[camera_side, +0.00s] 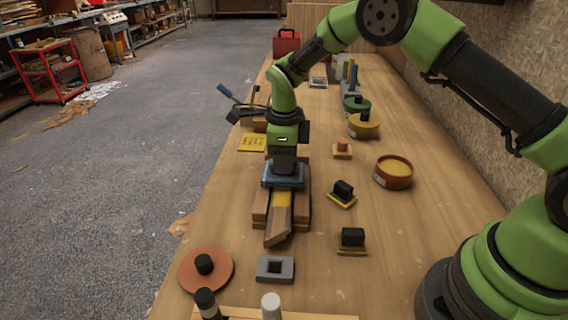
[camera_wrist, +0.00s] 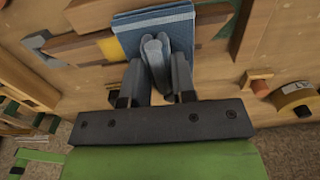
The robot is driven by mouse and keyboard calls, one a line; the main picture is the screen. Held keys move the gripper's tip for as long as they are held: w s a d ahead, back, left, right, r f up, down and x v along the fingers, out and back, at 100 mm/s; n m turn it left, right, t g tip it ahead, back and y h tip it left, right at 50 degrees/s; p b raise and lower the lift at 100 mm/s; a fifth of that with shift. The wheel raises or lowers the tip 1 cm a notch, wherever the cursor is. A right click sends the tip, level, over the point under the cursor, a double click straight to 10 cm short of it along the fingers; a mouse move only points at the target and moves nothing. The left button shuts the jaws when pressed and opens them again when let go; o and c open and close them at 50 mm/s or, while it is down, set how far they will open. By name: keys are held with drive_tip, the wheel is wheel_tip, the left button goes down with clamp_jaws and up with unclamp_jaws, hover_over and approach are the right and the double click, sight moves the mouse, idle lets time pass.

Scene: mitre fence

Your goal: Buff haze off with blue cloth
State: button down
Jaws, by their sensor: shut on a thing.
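The blue cloth (camera_side: 270,180) is under my gripper (camera_side: 283,172) in the side view. It lies across a long wooden piece (camera_side: 279,224) with an angled near end and a yellow band (camera_side: 283,199). In the wrist view, my gripper (camera_wrist: 157,52) is shut on a pinched fold of the cloth (camera_wrist: 135,30), and the rest spreads flat beyond the fingers. The cloth appears to touch the wood and hides the part beneath it. I cannot make out any haze.
Wooden rails (camera_side: 303,207) flank the piece. To the right are black-handled blocks (camera_side: 352,239) and a round tin (camera_side: 393,171). A yellow note (camera_side: 252,142) lies behind left.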

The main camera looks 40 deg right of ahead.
wheel_tip(320, 180, up, 6)
drive_tip(key=shift+f, duration=0.1)
idle(0.7)
